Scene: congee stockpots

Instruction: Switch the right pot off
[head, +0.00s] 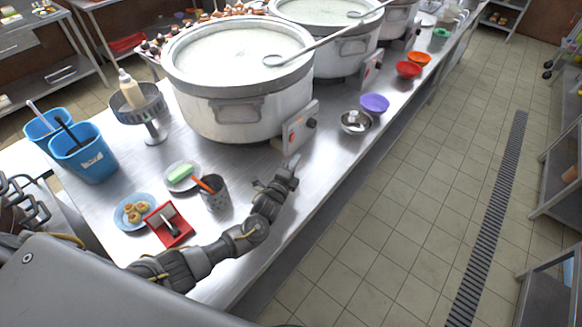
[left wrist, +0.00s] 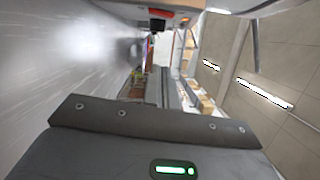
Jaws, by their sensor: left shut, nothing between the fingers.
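The nearest big metal pot (head: 235,75) holds pale congee and stands on the steel counter. Its control box (head: 300,128), with a dark knob (head: 311,123), faces the aisle. A second pot (head: 340,52) with its own control box (head: 373,67) stands behind it to the right. A third pot (head: 398,20) is farther right, partly hidden, with a control box (head: 412,38). The knobs' settings are too small to read. My left gripper (head: 288,172) is shut and empty, just below the nearest box and apart from its knob. My right gripper is not in view.
Purple (head: 375,103), red (head: 408,69) and orange (head: 420,59) bowls and a metal bowl (head: 355,122) line the counter's front edge. A grey utensil cup (head: 215,195) and a red tray (head: 168,226) sit near my left arm. The tiled aisle (head: 410,190) is clear.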

